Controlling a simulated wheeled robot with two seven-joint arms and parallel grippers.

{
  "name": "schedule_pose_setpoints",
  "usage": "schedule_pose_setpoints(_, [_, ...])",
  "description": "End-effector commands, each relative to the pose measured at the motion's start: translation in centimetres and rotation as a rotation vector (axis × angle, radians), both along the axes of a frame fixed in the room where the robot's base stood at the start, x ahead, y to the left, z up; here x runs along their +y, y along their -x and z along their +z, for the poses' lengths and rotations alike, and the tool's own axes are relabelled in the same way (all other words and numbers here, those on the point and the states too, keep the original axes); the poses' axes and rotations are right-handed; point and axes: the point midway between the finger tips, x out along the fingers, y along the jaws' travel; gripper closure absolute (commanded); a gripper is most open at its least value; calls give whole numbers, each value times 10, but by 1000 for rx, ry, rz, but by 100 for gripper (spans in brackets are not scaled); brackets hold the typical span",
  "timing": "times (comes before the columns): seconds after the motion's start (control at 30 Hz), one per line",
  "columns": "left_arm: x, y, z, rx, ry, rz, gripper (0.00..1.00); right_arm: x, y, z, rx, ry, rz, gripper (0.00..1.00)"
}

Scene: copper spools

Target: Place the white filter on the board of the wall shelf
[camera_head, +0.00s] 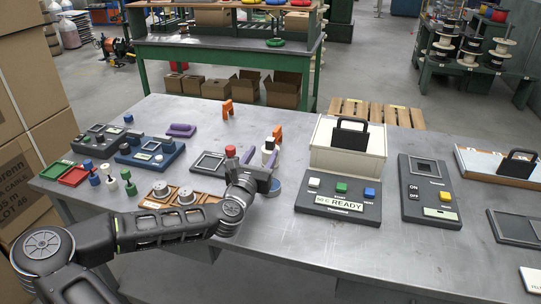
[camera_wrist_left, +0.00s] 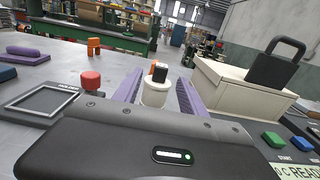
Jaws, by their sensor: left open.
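A white cylindrical piece with a dark top, which may be the white filter (camera_head: 268,146), stands on the metal table. In the left wrist view the white piece (camera_wrist_left: 156,93) is between the two purple fingers of my left gripper (camera_wrist_left: 158,88). The left gripper (camera_head: 270,160) is open, its fingers on either side of the piece; I cannot tell whether they touch it. Its lower part is hidden by the gripper body in the wrist view. I cannot make out a wall shelf for certain. My right gripper is not in view.
A red-topped piece (camera_head: 230,151) stands left of the gripper. An orange bracket (camera_head: 277,132) is just behind the white piece. A cream box (camera_head: 345,158) with a black padlock-shaped piece (camera_head: 350,133) and a button panel (camera_head: 338,209) are to the right. The table's front middle is bare.

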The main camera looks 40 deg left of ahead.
Motion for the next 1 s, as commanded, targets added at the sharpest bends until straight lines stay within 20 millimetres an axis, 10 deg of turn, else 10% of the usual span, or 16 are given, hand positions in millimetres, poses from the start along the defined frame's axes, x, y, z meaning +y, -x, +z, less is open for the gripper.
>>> schedule_pose_setpoints(1.0, [15, -49, -4, 0, -1, 1, 51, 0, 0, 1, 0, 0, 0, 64])
